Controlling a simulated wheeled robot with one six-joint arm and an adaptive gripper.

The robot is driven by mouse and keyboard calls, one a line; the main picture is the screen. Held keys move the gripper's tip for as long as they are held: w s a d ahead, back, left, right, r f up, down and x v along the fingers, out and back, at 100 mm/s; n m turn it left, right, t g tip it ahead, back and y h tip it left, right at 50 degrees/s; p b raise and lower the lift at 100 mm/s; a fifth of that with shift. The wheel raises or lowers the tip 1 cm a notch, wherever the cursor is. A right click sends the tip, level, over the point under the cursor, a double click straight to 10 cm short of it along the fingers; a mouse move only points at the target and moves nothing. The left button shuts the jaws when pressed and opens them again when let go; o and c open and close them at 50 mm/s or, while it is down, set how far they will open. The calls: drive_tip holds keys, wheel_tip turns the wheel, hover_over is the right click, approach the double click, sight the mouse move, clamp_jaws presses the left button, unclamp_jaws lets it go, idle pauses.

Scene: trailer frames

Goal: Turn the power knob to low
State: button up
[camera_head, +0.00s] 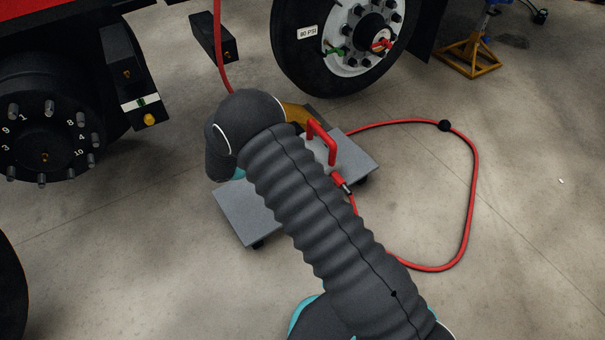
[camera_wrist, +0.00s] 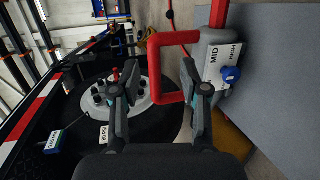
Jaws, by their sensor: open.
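The power knob (camera_wrist: 231,74) is a small blue knob in the wrist view, on a white label plate (camera_wrist: 213,68) that reads MID and HIGH. No LOW mark can be read; part of the plate is behind my finger. My gripper (camera_wrist: 160,90) is open, its two dark fingers wide apart. The knob lies just right of the right finger, outside the jaws. A red handle (camera_wrist: 176,38) reaches into the space between the fingers, its lower bar close to the right finger; I cannot tell whether they touch. In the head view my arm hides the knob and gripper.
The red handle shows in the head view (camera_head: 322,143) on a low grey wheeled cart (camera_head: 357,158). A red hose (camera_head: 474,180) loops over the floor to the right. A truck wheel (camera_head: 345,40) stands behind, with a yellow jack stand (camera_head: 472,52) farther right.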

drive_tip(key=a+f+n+t, duration=0.1)
drive_tip(key=a+f+t, duration=0.1)
drive_tip(key=f, duration=0.3)
drive_tip(key=s+a+f+n+t+b, duration=0.1)
drive_tip(key=a+f+t, duration=0.1)
drive_tip(key=f, duration=0.3)
drive_tip(key=s+a+f+n+t, duration=0.1)
drive_tip(key=a+f+t, duration=0.1)
drive_tip(key=a+f, duration=0.2)
drive_tip(key=shift+f+b, duration=0.3)
drive_tip(key=shift+f, duration=0.3)
drive_tip(key=x, duration=1.3)
drive_tip(key=shift+w+d+f+b, duration=0.2)
drive_tip(key=shift+w+b, duration=0.05)
drive_tip(key=shift+b, duration=0.05)
clamp_jaws()
